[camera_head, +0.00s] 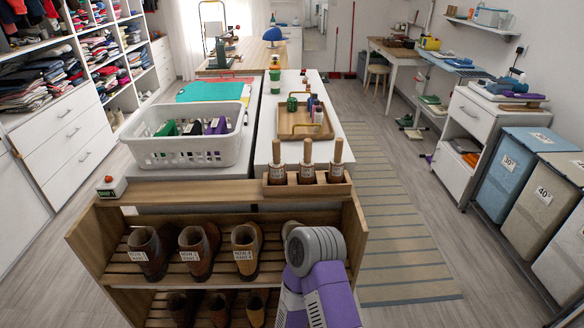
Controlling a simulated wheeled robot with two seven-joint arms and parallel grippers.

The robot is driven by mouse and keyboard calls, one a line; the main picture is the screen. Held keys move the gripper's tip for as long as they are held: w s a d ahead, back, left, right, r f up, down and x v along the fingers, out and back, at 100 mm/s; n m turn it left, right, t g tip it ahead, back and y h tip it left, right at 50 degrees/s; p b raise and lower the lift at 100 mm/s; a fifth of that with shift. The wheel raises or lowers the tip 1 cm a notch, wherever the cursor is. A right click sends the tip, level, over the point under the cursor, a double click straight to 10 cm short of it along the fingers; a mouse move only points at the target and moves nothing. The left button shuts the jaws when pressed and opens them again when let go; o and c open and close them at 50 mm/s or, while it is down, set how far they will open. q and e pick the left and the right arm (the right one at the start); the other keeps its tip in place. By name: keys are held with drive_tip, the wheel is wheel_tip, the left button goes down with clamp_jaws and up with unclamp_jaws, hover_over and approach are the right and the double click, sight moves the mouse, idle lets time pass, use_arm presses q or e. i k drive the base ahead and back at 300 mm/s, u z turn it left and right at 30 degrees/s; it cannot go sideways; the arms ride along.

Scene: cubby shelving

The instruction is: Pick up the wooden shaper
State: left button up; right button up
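Three wooden shapers stand upright in a small wooden rack on the top right of the cubby shelf: a left one (277,163), a middle one (307,163) and a right one (337,162). Each has a pale knobbed handle, a darker lower body and a white label. The wooden rack (328,189) hides their lower ends. A purple and white arm of mine with a grey rounded joint is in front of the shelf's right side, below the rack. Neither of my grippers shows in this view.
The cubby shelf (88,232) holds labelled brown boots (199,250), with more below. A white laundry basket (190,153) stands behind it, beside a wooden tray (300,130) of bottles. A small box with a red button (110,187) is at left. Open floor lies right.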

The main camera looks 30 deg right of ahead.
sight(336, 170)
drive_tip(key=u, duration=2.45)
drive_tip(key=k, duration=1.85)
drive_tip(key=z, duration=1.7)
